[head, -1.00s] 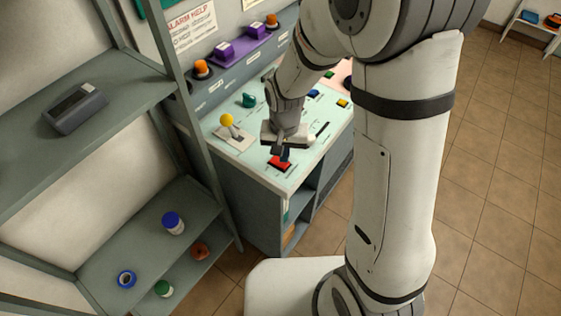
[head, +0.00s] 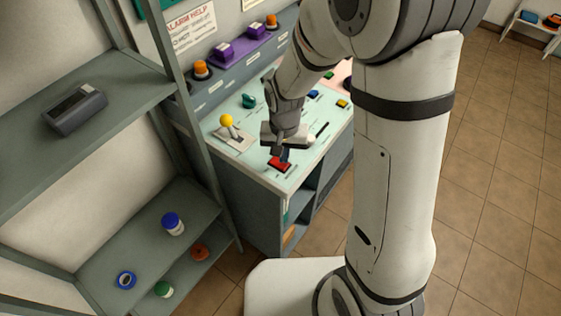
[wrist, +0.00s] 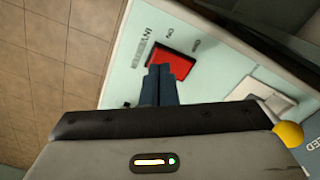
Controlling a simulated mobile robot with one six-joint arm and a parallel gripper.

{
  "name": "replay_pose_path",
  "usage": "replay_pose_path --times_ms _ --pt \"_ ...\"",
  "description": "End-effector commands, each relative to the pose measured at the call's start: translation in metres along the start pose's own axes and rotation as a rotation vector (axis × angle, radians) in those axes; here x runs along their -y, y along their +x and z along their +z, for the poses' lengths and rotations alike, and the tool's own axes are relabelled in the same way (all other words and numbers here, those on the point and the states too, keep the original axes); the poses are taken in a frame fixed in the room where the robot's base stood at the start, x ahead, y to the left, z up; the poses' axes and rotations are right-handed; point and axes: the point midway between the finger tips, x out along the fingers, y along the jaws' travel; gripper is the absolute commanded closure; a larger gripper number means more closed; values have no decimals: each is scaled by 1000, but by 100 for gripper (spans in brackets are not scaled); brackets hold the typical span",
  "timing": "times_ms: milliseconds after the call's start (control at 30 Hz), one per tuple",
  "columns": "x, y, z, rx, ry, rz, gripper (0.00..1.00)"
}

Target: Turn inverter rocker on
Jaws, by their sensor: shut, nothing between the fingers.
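The inverter rocker is a red switch (wrist: 172,62) in a dark frame, beside the printed word INVERTER in the wrist view. In the head view the red rocker (head: 280,165) lies near the front corner of the pale green panel (head: 300,172). My gripper (wrist: 168,70) is shut and empty, fingers pointing at the rocker. In the wrist view the fingertips overlap the rocker's near edge; I cannot tell whether they touch it. In the head view my gripper (head: 284,153) is just above the rocker, hiding its far part.
A yellow-knobbed lever (head: 227,121) stands left of my gripper; its knob shows in the wrist view (wrist: 289,134). A teal knob (head: 249,101), a blue button (head: 313,93) and a yellow button (head: 342,103) are further back. A grey shelf rack (head: 205,150) stands close at left.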

Motion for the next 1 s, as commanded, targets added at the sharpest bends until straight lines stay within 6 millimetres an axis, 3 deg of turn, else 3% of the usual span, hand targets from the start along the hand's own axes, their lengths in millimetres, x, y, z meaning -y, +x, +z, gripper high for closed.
replay_pose_path --times_ms 1000 --pt "0 6 0 0 -1 0 100"
